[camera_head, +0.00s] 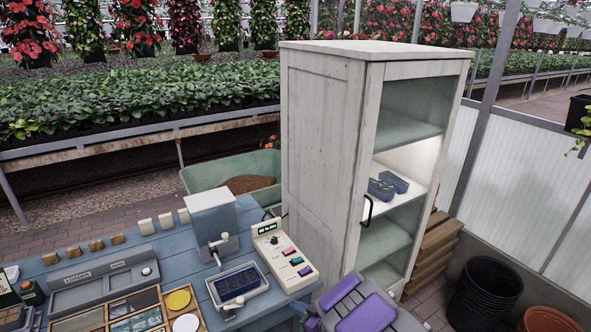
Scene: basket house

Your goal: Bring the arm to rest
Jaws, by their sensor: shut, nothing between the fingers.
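Grey and purple parts of my own body or arm show at the bottom edge, right of the middle, in front of the cabinet. I cannot make out any gripper fingers in this view. No held object shows. The white wooden cabinet (322,135) stands upright just beyond these parts. Its glass-fronted side (410,110) has a black handle, and dark blue trays (388,186) lie on a shelf inside.
A blue workbench (165,243) at the lower left bears a white control box (284,256), a dispenser (212,221) and a framed panel of compartments. A green wheelbarrow (222,173) stands behind it. Stacked black pots (485,290) and wooden crates (432,252) stand at the right.

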